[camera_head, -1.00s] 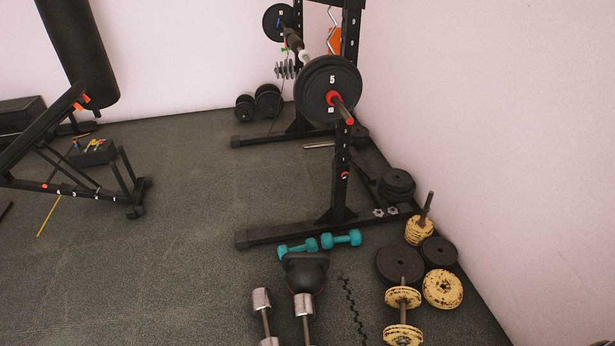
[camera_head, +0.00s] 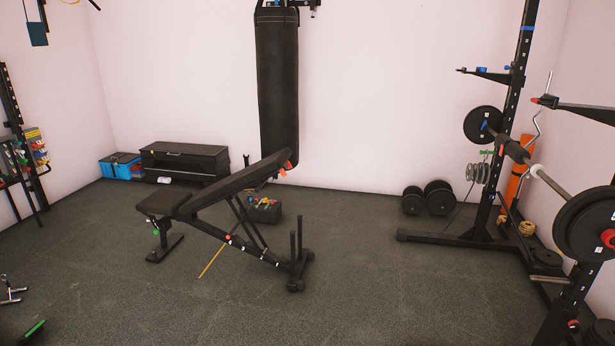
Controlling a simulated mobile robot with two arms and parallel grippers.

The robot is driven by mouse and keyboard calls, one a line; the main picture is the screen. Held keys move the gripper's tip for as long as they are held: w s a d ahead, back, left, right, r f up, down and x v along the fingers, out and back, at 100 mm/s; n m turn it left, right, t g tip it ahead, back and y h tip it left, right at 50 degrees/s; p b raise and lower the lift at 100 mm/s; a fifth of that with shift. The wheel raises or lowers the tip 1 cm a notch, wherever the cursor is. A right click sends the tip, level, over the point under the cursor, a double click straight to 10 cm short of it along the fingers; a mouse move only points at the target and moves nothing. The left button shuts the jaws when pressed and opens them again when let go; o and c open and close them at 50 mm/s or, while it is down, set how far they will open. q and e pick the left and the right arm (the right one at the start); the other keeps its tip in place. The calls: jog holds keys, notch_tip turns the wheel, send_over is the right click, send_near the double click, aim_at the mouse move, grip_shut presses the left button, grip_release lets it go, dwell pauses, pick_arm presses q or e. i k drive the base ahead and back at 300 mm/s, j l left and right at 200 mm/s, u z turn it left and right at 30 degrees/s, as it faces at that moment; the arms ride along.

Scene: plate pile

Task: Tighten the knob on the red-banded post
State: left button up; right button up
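The squat rack's near post (camera_head: 576,292) is at the lower right edge, partly behind a barbell plate. A small red mark (camera_head: 573,324) shows low on it; I cannot tell whether this is a band or a knob. The rack's far post (camera_head: 507,105) is upright with a blue band (camera_head: 527,28) near its top. No red band shows clearly on either post. Neither of my grippers is in view.
A barbell (camera_head: 551,182) lies across the rack. A black bench (camera_head: 228,188) stands mid-left before a hanging punching bag (camera_head: 278,90). Dumbbells (camera_head: 428,198) lie by the back wall. A toolbox (camera_head: 119,165) and a black chest (camera_head: 184,157) are back left. Floor between bench and rack is clear.

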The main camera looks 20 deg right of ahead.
aim_at(573, 324)
jog(key=i+j+z, duration=0.1)
jog(key=i+z, duration=0.2)
jog(key=i, duration=0.2)
jog(key=i+j+z, duration=0.3)
jog(key=i, duration=0.2)
jog(key=i+l+z, duration=0.1)
jog(key=i+z, duration=0.15)
jog(key=z, duration=0.2)
jog(key=i+z, duration=0.25)
jog(key=z, duration=0.25)
jog(key=i+j+z, duration=0.15)
jog(key=z, duration=0.3)
jog(key=i+j+z, duration=0.25)
jog(key=z, duration=0.25)
jog(key=i+j+z, duration=0.25)
jog(key=z, duration=0.2)
